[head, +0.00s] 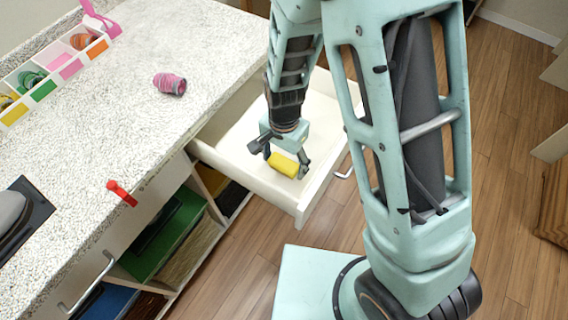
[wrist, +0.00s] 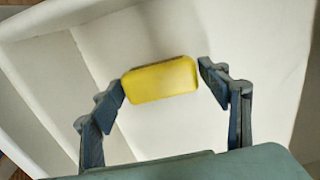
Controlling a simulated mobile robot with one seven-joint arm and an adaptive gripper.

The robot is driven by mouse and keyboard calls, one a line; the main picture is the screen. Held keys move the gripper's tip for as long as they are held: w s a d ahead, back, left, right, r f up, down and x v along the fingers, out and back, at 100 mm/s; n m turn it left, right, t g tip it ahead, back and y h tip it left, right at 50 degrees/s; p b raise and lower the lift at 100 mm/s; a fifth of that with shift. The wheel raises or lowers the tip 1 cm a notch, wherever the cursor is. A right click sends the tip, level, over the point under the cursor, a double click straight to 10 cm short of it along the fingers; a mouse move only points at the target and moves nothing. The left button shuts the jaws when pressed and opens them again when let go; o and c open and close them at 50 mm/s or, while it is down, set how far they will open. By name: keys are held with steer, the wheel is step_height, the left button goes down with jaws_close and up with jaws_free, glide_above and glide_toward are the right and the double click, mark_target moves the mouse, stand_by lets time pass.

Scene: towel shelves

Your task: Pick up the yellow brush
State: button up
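The yellow brush (head: 283,164) shows as a small yellow block inside the open white drawer (head: 250,183). In the wrist view the yellow brush (wrist: 160,80) lies between the two fingertips of my gripper (wrist: 161,84). The fingers are spread wide, one at each end of it. The left fingertip is very close to or touching the left end; a narrow gap shows at the right end. In the head view my gripper (head: 281,157) reaches down into the drawer over the brush. Whether the brush rests on the drawer floor is unclear.
The drawer's walls stand close around my gripper. The speckled counter (head: 130,100) holds a pink striped roll (head: 169,84), a red item (head: 121,193) and a divided white tray (head: 50,80). Shelves with folded towels (head: 170,235) are below.

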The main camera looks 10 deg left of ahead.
mark_target(284, 162)
steer(key=c, duration=0.9)
step_height(284, 162, up, 10)
steer(key=shift+p, duration=0.6)
